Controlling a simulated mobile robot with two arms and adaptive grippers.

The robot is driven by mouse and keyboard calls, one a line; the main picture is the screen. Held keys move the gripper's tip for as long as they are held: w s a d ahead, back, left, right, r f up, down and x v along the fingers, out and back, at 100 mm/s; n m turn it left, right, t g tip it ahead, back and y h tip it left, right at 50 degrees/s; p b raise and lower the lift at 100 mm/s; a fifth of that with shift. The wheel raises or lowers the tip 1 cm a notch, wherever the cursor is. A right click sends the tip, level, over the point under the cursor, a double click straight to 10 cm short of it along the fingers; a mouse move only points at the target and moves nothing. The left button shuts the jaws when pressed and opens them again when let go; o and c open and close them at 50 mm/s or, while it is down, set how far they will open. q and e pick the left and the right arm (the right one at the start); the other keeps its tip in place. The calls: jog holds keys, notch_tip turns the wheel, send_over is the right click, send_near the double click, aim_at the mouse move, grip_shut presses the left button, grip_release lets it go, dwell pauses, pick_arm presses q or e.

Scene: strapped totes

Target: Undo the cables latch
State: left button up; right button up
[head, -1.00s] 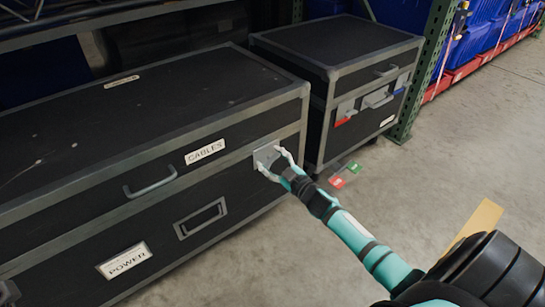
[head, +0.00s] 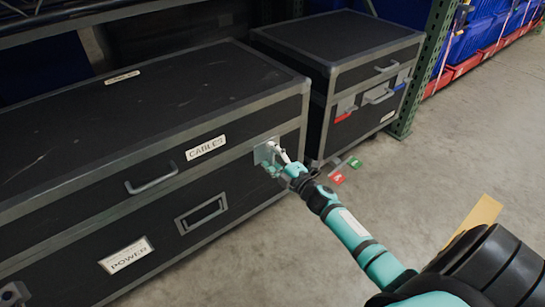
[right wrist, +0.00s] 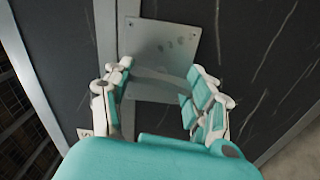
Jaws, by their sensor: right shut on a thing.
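The large black case (head: 130,110) with metal edges carries the white CABLES label (head: 206,147) on its upper front. The cables latch is a grey metal plate (head: 262,153) near the front right corner, at the lid seam; it also shows in the right wrist view (right wrist: 165,45). My right gripper (head: 276,155) is at this latch. In the right wrist view its two fingers (right wrist: 158,88) stand on either side of the latch's lower piece and are shut on it. The fingers hide part of the latch. My left gripper is not in view.
A smaller black case (head: 340,50) stands close behind on the right. Red and green tags (head: 338,178) show near the floor. Open floor lies to the right.

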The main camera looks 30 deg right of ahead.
jog(key=shift+f+n, duration=0.1)
jog(key=shift+n, duration=0.7)
jog(key=o, duration=1.2)
jog(key=s, duration=1.2)
jog(key=shift+d, duration=0.4)
